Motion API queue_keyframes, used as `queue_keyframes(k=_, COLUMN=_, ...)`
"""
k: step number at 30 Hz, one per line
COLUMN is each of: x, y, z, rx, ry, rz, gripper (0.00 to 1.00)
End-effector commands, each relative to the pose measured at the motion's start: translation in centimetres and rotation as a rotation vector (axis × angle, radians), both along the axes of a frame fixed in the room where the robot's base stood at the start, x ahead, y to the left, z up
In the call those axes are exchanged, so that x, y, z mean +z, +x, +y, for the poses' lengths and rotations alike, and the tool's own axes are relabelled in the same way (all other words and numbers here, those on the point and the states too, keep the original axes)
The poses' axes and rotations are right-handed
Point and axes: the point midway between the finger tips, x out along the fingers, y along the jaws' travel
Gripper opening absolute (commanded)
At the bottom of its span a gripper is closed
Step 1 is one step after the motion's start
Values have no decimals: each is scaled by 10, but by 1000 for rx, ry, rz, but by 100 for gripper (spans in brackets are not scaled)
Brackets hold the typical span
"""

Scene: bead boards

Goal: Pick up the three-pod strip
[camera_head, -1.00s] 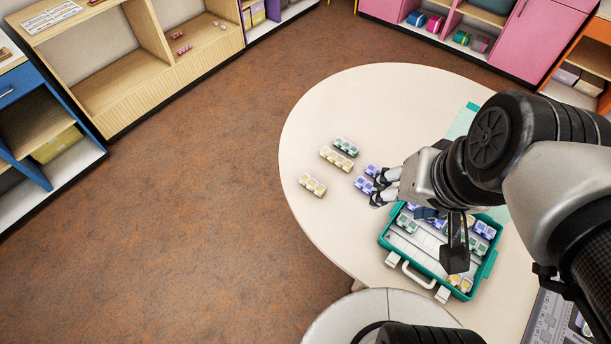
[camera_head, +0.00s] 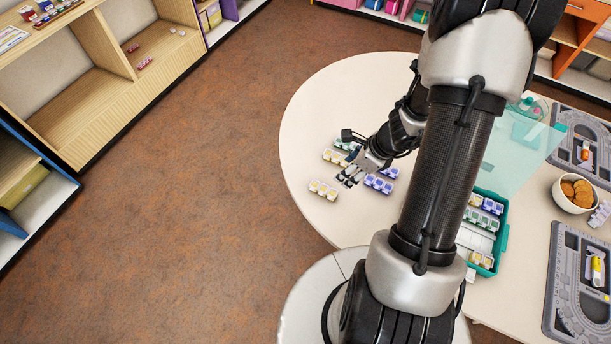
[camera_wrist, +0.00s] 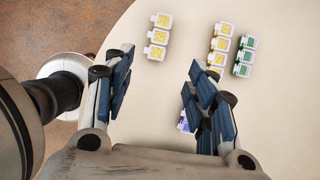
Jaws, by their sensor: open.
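A yellow-and-white strip of three pods (camera_head: 323,189) lies on the table near its left edge. In the wrist view this strip (camera_wrist: 158,37) lies beyond my fingertips, in line with the gap between them. My gripper (camera_head: 350,177) is open and empty, just right of that strip in the head view; in the wrist view its fingers (camera_wrist: 162,72) stand wide apart. A green strip (camera_wrist: 245,55), which also shows three pods, lies farther right beside a longer yellow strip (camera_wrist: 220,48).
Purple strips (camera_head: 379,183) lie right of my gripper; one is mostly hidden by a finger in the wrist view. An open teal case (camera_head: 503,239) holds more strips. Grey bead boards (camera_head: 575,285) and a bowl (camera_head: 573,195) stand at right. The left table rim is clear.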

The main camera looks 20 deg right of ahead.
Motion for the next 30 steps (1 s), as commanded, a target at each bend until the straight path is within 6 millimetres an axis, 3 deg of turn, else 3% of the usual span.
queue_keyframes(k=15, x=-96, y=28, z=21, rx=-11, ry=4, rz=7, gripper=52)
queue_keyframes(k=25, x=-120, y=38, z=28, rx=-10, ry=3, rz=5, gripper=52)
queue_keyframes(k=30, x=-145, y=47, z=35, rx=-8, ry=4, rz=6, gripper=52)
